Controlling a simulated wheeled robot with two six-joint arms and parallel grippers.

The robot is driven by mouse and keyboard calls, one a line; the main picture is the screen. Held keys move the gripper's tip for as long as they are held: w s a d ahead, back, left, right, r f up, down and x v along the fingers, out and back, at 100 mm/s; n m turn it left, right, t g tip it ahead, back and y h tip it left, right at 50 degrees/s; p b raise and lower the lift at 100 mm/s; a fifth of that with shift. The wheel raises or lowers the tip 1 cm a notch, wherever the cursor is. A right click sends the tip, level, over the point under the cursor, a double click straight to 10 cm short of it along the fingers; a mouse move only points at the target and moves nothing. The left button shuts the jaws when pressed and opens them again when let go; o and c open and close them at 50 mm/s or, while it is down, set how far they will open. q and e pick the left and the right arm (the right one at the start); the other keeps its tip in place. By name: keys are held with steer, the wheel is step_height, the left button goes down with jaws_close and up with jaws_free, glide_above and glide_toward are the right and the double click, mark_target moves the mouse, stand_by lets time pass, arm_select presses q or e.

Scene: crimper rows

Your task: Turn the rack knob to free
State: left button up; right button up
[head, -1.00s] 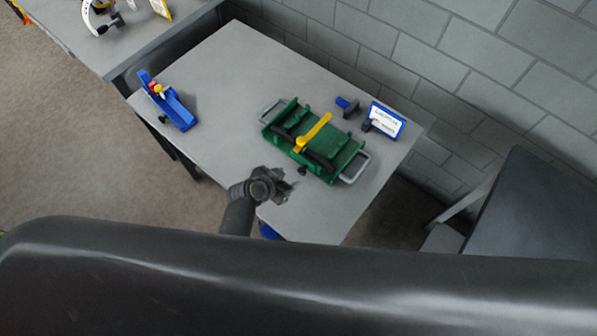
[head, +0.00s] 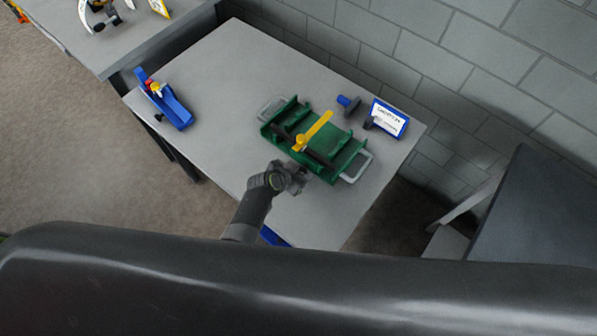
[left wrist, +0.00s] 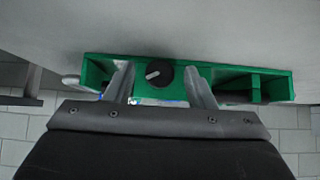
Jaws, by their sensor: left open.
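The green rack (head: 318,140) lies on the grey table, with a yellow lever (head: 318,128) across its middle and a grey handle at each end. In the left wrist view the rack's side (left wrist: 218,77) shows a round black knob (left wrist: 159,74) with a pale pointer line, tilted from level. My left gripper (head: 294,178) is at the rack's near side, open. In the left wrist view its two fingers (left wrist: 162,88) stand to the left and right of the knob, apart from it. In the head view the gripper hides the knob. My right gripper is not in view.
A blue holder (head: 170,106) stands on the table's left. A blue-handled tool (head: 347,103) and a blue-framed sign (head: 389,118) stand behind the rack, near the block wall. The table's left middle is clear. Another table (head: 150,40) is at top left.

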arm_select(q)
steer(key=shift+c, duration=0.4)
steer(key=c, duration=0.9)
steer(key=shift+o, duration=0.2)
steer(key=shift+w+a+f+n+g+h+b, duration=0.15)
steer(key=shift+n+g+h+b, duration=0.3)
steer(key=shift+h+b, duration=0.5)
steer(key=shift+w+a+f+n+g+h+b, duration=0.15)
steer(key=shift+n+g+h+b, duration=0.3)
steer(key=shift+b, duration=0.75)
steer(key=shift+s+n+h+b, duration=0.1)
steer(key=shift+n+h+b, duration=0.4)
steer(key=shift+b, duration=0.45)
steer(key=shift+r+g+h+b, duration=0.15)
steer(key=shift+g+h+b, duration=0.25)
steer(key=shift+h+b, duration=0.1)
steer(key=o, duration=0.9)
steer(key=shift+o, duration=0.2)
steer(key=shift+a, duration=0.1)
